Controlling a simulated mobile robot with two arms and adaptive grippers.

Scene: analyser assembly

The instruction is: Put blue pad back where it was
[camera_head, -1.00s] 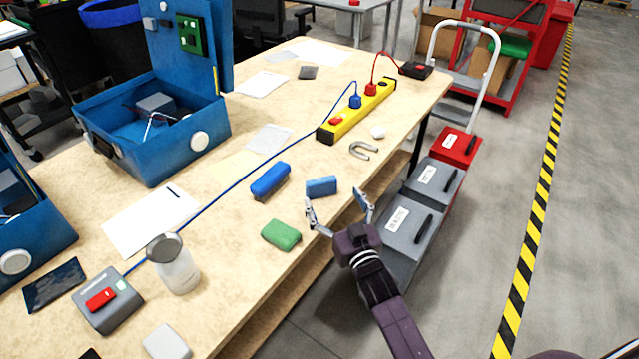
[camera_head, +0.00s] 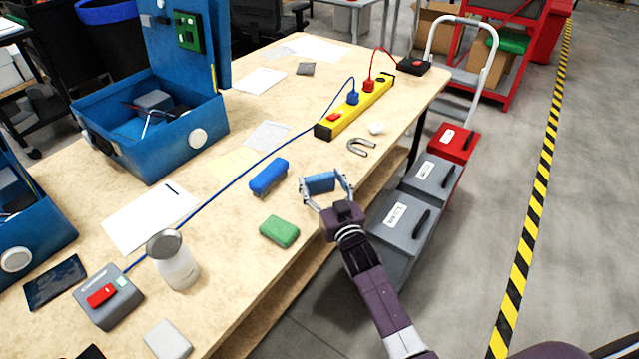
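My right gripper (camera_head: 322,183) reaches in from the lower right, with one finger at each end of this pad. The fingers are very close to its ends; whether they press on it I cannot tell. The pad appears to rest on the tabletop. My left gripper is not in view.
Grey cases (camera_head: 402,217) stand beside the table's right edge, near my arm.

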